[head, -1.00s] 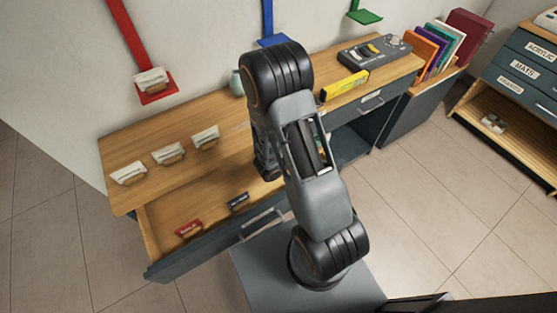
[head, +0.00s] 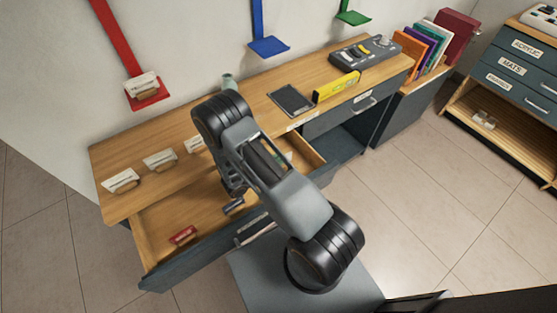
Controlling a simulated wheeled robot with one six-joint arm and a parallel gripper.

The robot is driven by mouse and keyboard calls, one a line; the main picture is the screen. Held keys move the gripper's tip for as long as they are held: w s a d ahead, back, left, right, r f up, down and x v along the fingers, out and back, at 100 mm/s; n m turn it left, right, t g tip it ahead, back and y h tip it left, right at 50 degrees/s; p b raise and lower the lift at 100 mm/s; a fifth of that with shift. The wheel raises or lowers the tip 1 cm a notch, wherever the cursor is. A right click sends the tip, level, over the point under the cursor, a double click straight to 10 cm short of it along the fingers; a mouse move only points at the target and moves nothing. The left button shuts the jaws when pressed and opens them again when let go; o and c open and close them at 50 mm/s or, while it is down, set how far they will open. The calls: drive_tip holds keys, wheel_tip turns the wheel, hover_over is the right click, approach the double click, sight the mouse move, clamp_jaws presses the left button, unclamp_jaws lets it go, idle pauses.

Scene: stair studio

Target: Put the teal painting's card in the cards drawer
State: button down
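The open drawer (head: 165,232) sticks out from the desk front. Another card (head: 141,85) stands on the red wall ledge. I cannot read which card is the teal painting's. My arm bends down over the drawer, near the blue piece. My gripper's fingers are hidden beneath the arm.
The desk (head: 265,90) also holds a dark tablet (head: 291,99), a yellow level-like bar (head: 337,87), a grey control box (head: 366,50) and a small pale green cup (head: 229,82). Blue (head: 268,46) and green (head: 354,18) wall ledges look empty. The tiled floor at right is clear.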

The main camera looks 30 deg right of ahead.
drive_tip(key=shift+f, duration=0.25)
drive_tip(key=shift+f, duration=0.1)
drive_tip(key=shift+f+b, duration=0.55)
drive_tip(key=shift+b, duration=0.05)
drive_tip(key=c, duration=1.3)
unclamp_jaws()
drive_tip(key=shift+r, duration=0.15)
drive_tip(key=shift+r+p, duration=0.35)
drive_tip(key=shift+p, duration=0.1)
drive_tip(key=shift+r+p, duration=0.5)
drive_tip(key=shift+r, duration=0.05)
drive_tip(key=a, duration=0.2)
drive_tip(key=a+b, duration=0.1)
drive_tip(key=a, duration=0.2)
drive_tip(key=s+a, duration=0.1)
drive_tip(key=a, duration=0.1)
drive_tip(key=shift+a+f+b, duration=0.25)
drive_tip(key=shift+f+b, duration=0.05)
drive_tip(key=shift+f, duration=0.05)
